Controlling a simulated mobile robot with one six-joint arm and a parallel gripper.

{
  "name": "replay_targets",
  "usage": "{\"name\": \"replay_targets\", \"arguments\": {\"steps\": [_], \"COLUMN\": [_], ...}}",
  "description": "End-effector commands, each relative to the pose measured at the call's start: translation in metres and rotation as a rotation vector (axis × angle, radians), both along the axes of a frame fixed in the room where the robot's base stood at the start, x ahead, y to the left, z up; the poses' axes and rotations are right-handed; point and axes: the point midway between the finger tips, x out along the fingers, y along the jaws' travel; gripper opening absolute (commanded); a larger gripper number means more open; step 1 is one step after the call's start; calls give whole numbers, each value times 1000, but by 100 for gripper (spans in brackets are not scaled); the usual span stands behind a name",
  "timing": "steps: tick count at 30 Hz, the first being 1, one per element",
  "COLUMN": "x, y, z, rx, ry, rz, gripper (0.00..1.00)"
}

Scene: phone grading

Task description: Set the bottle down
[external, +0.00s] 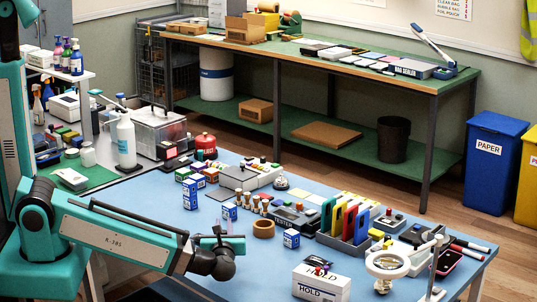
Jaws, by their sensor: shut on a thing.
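My gripper (226,238) is at the lower middle of the external view, low over the blue mat (165,222) as it appears from here. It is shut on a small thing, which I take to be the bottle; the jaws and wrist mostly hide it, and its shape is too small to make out. I cannot tell whether it touches the mat. A separate white pump bottle (126,143) stands upright on the bench at left, well apart from my gripper.
Small blue-and-white boxes (291,239) stand near my gripper, with a tan tape roll (264,229). A white HOLD box (321,283) and a ring magnifier (387,264) are at front right. Colored folders (350,218) stand behind. The mat's left front is clear.

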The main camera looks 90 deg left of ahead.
Motion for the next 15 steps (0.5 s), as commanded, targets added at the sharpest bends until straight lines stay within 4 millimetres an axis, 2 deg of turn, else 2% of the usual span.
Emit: {"name": "replay_targets", "arguments": {"steps": [8, 15], "x": [0, 1], "y": [0, 0], "z": [-5, -25], "rx": [0, 0], "ry": [1, 3], "rz": [0, 0], "gripper": [0, 0]}}
